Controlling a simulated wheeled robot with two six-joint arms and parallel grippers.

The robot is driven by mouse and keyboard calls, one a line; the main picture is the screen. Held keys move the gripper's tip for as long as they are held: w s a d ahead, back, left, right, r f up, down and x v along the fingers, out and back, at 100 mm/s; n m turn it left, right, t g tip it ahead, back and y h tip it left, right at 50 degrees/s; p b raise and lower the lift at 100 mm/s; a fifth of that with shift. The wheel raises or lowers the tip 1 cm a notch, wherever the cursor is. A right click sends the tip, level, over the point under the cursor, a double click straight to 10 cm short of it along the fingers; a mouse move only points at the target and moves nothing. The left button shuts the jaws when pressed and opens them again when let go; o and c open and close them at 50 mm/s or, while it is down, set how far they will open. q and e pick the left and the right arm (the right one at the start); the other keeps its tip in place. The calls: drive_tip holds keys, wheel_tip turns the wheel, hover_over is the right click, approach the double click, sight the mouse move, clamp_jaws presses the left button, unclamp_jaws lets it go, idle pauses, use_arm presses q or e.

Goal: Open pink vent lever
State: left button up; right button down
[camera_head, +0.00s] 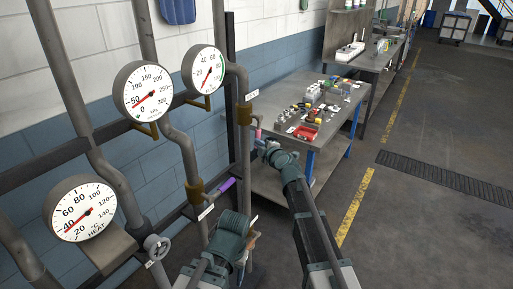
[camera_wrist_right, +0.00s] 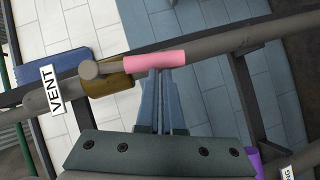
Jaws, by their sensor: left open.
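The pink vent lever (camera_wrist_right: 157,60) lies across the pipe beside a brass valve body (camera_wrist_right: 108,83) in the right wrist view. A white VENT label (camera_wrist_right: 52,89) is on the pipe to its left. In the head view the pink lever (camera_head: 258,133) is small, just above my right gripper (camera_head: 262,143). My right gripper (camera_wrist_right: 159,73) has its fingers together, tips at the lever's lower edge; they look shut, not around it. Whether they touch is hard to tell. My left gripper (camera_head: 247,240) is open, low beside the pipes, its fingers partly hidden.
A purple lever (camera_head: 226,184) sits on a nearer pipe. Three gauges (camera_head: 143,91) and a handwheel (camera_head: 156,247) are at the left. A workbench (camera_head: 290,95) with small parts stands behind my right arm. The floor at the right is clear.

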drive_tip(key=shift+w+d+f, duration=0.25)
drive_tip(key=shift+w, duration=0.25)
idle(0.5)
